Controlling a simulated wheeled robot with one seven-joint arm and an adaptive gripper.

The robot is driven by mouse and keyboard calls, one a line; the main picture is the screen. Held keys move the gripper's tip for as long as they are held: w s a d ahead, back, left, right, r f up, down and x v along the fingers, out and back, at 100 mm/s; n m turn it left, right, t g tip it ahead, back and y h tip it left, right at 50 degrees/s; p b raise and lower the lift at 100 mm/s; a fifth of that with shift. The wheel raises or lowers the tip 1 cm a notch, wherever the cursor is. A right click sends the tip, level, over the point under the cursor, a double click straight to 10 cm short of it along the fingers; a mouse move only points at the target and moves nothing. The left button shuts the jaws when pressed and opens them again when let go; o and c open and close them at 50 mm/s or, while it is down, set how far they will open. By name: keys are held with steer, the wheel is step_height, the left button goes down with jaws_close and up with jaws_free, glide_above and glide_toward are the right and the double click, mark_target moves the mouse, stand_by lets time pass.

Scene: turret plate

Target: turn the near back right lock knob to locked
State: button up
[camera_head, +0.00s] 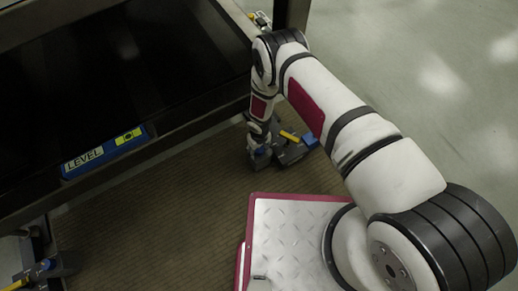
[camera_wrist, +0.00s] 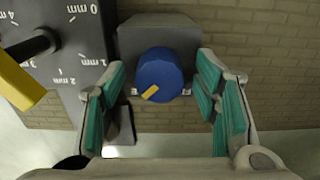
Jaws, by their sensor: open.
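The blue lock knob (camera_wrist: 158,72) is in the upper middle of the wrist view, mounted on a dark grey block (camera_wrist: 150,32). Its short yellow mark (camera_wrist: 150,92) sits at the lower edge, slightly left of centre. My gripper (camera_wrist: 162,88) is open, with one teal-padded finger on each side of the knob and gaps between pads and knob. In the head view my gripper (camera_head: 260,152) is low beside a grey foot unit (camera_head: 292,153), partly hiding the knob there. I cannot read any locked marking.
A dial plate marked in mm (camera_wrist: 75,55) with a yellow handle (camera_wrist: 18,82) lies left of the knob. A dark framed bed with a blue LEVEL strip (camera_head: 105,152) is at left in the head view. A red-edged diamond plate (camera_head: 290,225) is in front.

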steer(key=c, duration=1.1)
steer(key=shift+c, duration=0.2)
steer(key=shift+n, duration=0.4)
steer(key=n+b, duration=0.2)
steer(key=n, duration=0.1)
steer(key=shift+f+n, duration=0.1)
steer(key=shift+n, duration=0.3)
steer(key=n+b, duration=0.2)
steer(key=n, duration=0.2)
steer(key=n+b, duration=0.2)
steer(key=n, duration=0.3)
steer(key=shift+a+n, duration=0.1)
steer(key=shift+n, duration=0.3)
steer(key=shift+n+b, duration=0.6)
steer(key=shift+n, duration=1.1)
steer(key=shift+s, duration=0.1)
